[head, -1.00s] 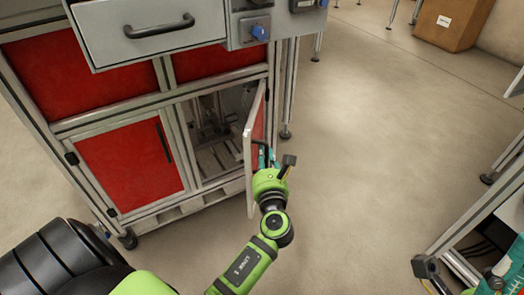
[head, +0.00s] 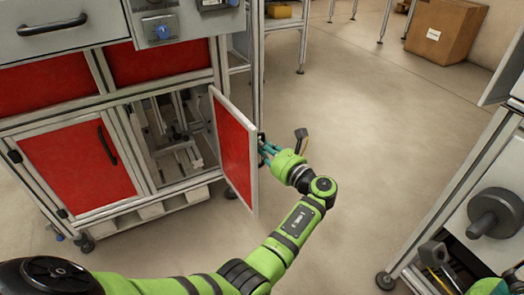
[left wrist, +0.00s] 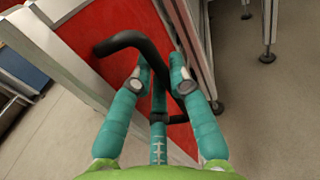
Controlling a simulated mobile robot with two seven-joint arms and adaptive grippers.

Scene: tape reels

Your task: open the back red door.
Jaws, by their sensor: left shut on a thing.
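The red door (head: 236,150), a red panel in a pale metal frame, stands wide open, swung out from the cabinet on its hinged right side. My left gripper (head: 264,150) is at the door's far, outer face, partly hidden behind its edge. In the left wrist view the teal fingers (left wrist: 160,72) are closed around the black bar handle (left wrist: 128,38) on the red panel. Part of my right gripper (head: 490,287) shows at the bottom right corner; its fingers cannot be made out.
The open compartment (head: 175,135) shows metal fittings inside. A closed red door (head: 78,162) is left of it, with a drawer (head: 60,28) above. A workbench frame (head: 462,190) stands at the right. The floor (head: 350,130) between is clear; a cardboard box (head: 447,28) stands farther back.

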